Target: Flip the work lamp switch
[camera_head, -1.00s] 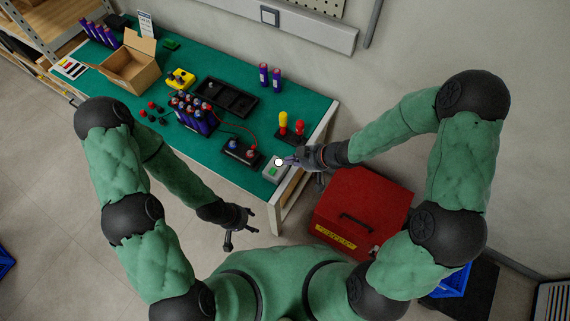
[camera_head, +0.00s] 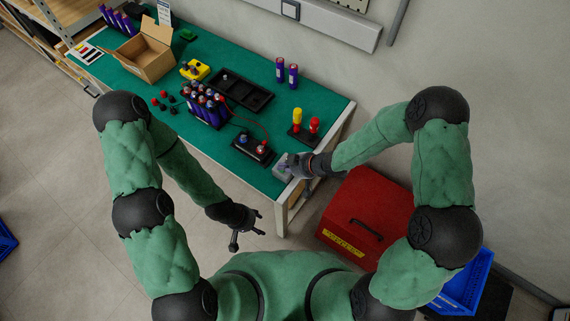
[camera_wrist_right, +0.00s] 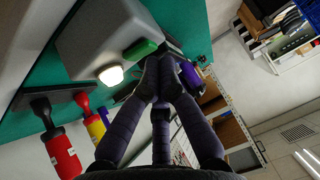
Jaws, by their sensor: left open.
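The switch box, a light grey box (camera_head: 282,174), sits at the near right corner of the green table and is partly covered by my right gripper (camera_head: 292,165). In the right wrist view the box (camera_wrist_right: 90,35) carries a green switch (camera_wrist_right: 139,49) and a bright white dome (camera_wrist_right: 111,75). There my right gripper (camera_wrist_right: 160,52) has its fingers drawn together and empty, with the tips close beside the green switch; I cannot tell whether they touch. My left gripper (camera_head: 247,237) is open and empty, off the table's front edge over the floor.
Beside the box are a black terminal block (camera_head: 253,150) with red wires and a black base with yellow and red handles (camera_head: 304,124). A black tray (camera_head: 240,92) and cardboard box (camera_head: 143,52) stand farther back. A red toolbox (camera_head: 368,215) is right of the table.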

